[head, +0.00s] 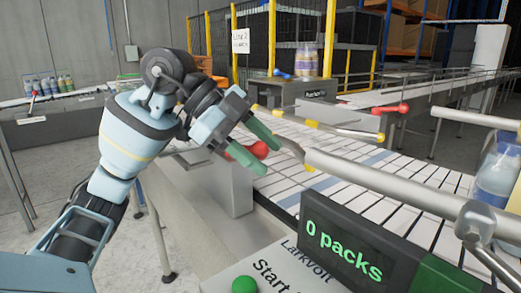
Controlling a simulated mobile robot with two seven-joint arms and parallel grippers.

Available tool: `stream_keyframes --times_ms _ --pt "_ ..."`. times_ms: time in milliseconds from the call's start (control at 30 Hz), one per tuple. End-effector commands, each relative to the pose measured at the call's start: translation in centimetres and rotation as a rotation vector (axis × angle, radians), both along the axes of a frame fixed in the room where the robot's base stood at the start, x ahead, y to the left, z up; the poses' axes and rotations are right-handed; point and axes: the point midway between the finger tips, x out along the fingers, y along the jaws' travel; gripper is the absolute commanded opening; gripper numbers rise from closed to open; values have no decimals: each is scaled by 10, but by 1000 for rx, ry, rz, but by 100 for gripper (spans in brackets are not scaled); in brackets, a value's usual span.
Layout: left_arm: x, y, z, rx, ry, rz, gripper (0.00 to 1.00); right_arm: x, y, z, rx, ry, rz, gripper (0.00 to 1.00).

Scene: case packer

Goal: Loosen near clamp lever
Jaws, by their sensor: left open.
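The near clamp lever shows as a red knob (260,149) beside the near guide rail (375,178) of the conveyor. My left gripper (270,157) reaches in from the left, with its green fingers apart around the red knob. I cannot tell whether either finger touches it. The rest of the lever is partly hidden by the fingers. Another red-ended lever (404,107) sits at the far rail (320,127). My right gripper is not in view.
The slatted conveyor (400,172) runs behind the near rail. A control box with a "0 packs" display (343,247) and a green button (244,285) stands in front. A clear container (496,172) is at the right edge. Yellow posts (328,40) stand behind.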

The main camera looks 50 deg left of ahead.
Motion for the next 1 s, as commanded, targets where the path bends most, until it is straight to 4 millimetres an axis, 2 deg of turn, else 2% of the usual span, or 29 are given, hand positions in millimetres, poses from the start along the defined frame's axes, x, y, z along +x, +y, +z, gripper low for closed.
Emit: stream_keyframes --times_ms 267,600,633,1000 --pt "1 -1 -1 0 -1 1 46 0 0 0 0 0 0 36" --pt "1 0 -1 0 -1 1 2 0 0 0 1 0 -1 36" --pt "1 0 -1 0 -1 1 0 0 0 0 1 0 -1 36" --pt "-2 1 -1 2 3 -31 0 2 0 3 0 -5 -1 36"
